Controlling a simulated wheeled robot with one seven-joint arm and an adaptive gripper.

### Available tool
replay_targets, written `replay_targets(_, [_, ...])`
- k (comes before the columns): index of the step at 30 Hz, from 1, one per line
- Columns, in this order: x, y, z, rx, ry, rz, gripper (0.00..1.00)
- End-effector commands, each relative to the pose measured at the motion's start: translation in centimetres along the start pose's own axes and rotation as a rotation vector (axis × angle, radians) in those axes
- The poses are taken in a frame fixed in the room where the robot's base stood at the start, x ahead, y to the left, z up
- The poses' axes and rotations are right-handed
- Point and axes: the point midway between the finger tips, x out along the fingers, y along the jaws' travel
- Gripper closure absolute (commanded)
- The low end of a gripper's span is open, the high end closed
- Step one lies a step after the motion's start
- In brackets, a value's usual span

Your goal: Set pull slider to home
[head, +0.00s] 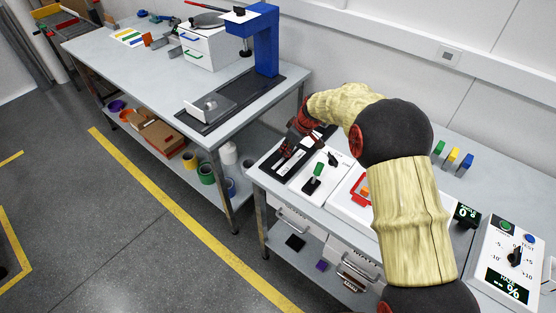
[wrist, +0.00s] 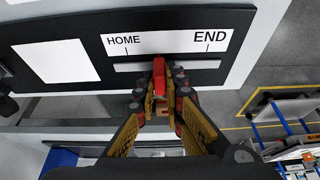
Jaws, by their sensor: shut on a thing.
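The pull slider panel (wrist: 80,45) is black on a white plate, with a white label strip marked HOME on the left and END on the right in the wrist view. A pale slot (wrist: 133,67) runs below the label. A red slider handle (wrist: 159,72) stands at the slot between the two marks, a little nearer HOME than END. My gripper (wrist: 164,94) is shut on the handle, its fingers hiding the lower part. In the head view, the slider panel (head: 277,168) lies at the near table's left end, partly covered by my gripper (head: 291,147).
A white box with a green-handled lever (head: 318,170) stands just right of the slider panel. A red-framed unit (head: 358,192) and a dial box (head: 508,256) are farther right. A blue stand (head: 265,40) is on the other table.

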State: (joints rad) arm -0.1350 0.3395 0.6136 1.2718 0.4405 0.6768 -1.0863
Motion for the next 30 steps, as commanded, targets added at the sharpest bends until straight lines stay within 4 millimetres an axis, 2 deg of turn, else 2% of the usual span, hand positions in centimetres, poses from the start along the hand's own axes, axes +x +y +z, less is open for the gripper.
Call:
replay_targets(1, [0.2, 1.5, 0.1, 0.003, 0.002, 0.003, 1.0])
replay_targets(6, [0.1, 4.0, 0.0, 0.001, 0.001, 0.001, 1.0])
replay_targets(17, [-0.1, 4.7, -0.1, 0.0, 0.002, 0.004, 1.0])
replay_targets(18, [-0.1, 4.7, -0.1, 0.0, 0.002, 0.005, 0.89])
replay_targets(27, [-0.1, 4.6, 0.0, 0.0, 0.002, 0.003, 0.72])
replay_targets(30, [-0.1, 4.5, 0.0, 0.0, 0.001, 0.002, 0.71])
